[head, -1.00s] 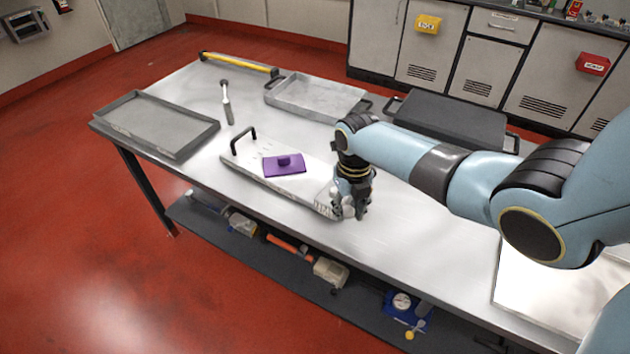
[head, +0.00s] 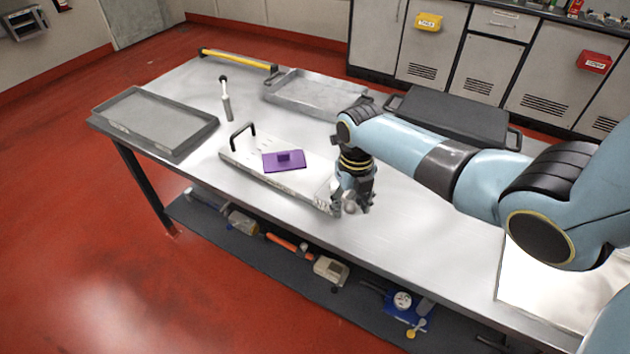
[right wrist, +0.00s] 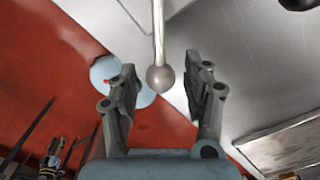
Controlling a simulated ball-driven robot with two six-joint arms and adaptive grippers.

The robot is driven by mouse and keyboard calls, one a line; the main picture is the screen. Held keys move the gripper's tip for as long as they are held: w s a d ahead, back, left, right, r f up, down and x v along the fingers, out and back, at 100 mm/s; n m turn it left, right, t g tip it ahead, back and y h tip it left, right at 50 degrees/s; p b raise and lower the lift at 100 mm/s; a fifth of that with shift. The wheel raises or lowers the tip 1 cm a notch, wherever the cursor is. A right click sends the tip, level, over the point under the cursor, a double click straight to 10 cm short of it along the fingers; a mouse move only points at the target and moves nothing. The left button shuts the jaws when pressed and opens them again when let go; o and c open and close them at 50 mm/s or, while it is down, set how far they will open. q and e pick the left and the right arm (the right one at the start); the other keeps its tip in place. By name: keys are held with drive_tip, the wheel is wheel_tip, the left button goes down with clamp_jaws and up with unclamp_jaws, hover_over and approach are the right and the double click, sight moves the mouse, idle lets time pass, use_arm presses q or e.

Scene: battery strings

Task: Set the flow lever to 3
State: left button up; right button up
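The lever shows in the right wrist view as a thin metal rod ending in a round grey ball knob (right wrist: 160,78). The knob sits between the two fingers of my right gripper (right wrist: 161,72), with a gap on each side. The right gripper is open. In the head view the right gripper (head: 355,203) is at the right end of a light panel (head: 255,174) on the table, and the knob (head: 349,207) shows beside its fingers. Small marks on the panel near the gripper are too small to read. My left gripper is not in view.
A purple block with a grip (head: 284,161) lies on the panel, which has a black handle (head: 242,134). Grey trays (head: 155,150) and (head: 315,112), a dark case (head: 450,115), a black-knobbed tool (head: 226,105) and a yellow bar (head: 238,61) are on the table. The table's front is clear.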

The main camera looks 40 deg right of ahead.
sight(350, 202)
wheel_tip(350, 202, up, 3)
drive_tip(key=p, duration=0.2)
drive_tip(key=shift+r+p, duration=0.1)
drive_tip(key=shift+p, duration=0.3)
wheel_tip(350, 202, up, 3)
drive_tip(key=shift+f, duration=0.1)
drive_tip(key=shift+r, duration=0.5)
